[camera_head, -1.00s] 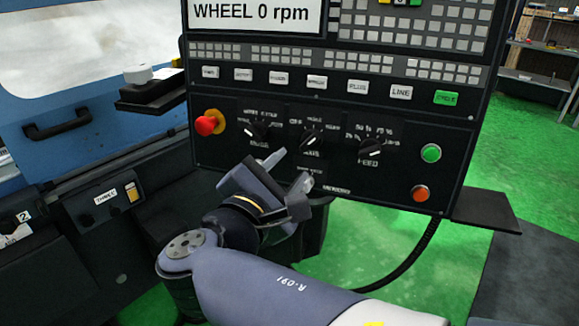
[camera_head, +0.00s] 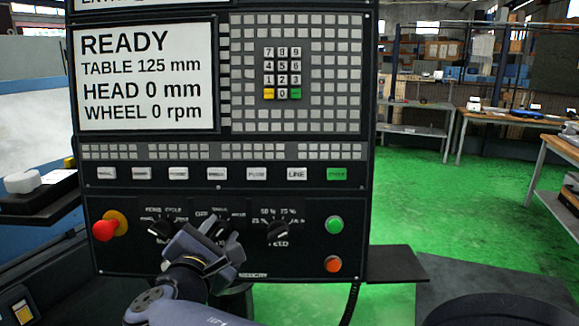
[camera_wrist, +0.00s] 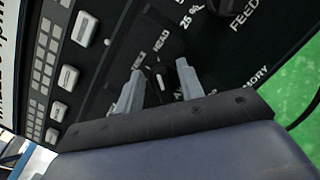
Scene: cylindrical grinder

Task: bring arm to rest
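My gripper (camera_head: 229,236) is in front of the lower part of the grinder's black control panel (camera_head: 190,273), by the middle rotary knob (camera_head: 213,228). In the wrist view, its two grey fingers (camera_wrist: 160,88) stand apart with nothing held between them. A dark knob with a white mark (camera_wrist: 158,78) shows in the gap beyond the fingertips. I cannot tell how far the fingertips are from the panel. My arm reaches up from the bottom edge of the head view.
The red emergency stop (camera_head: 105,229) is left of the gripper. A green button (camera_head: 334,224) and an orange button (camera_head: 333,264) are right. The screen (camera_head: 146,76) reads READY, TABLE 125 mm, HEAD 0 mm, WHEEL 0 rpm. Green floor (camera_head: 430,210) is open at right, before workbenches (camera_head: 500,120).

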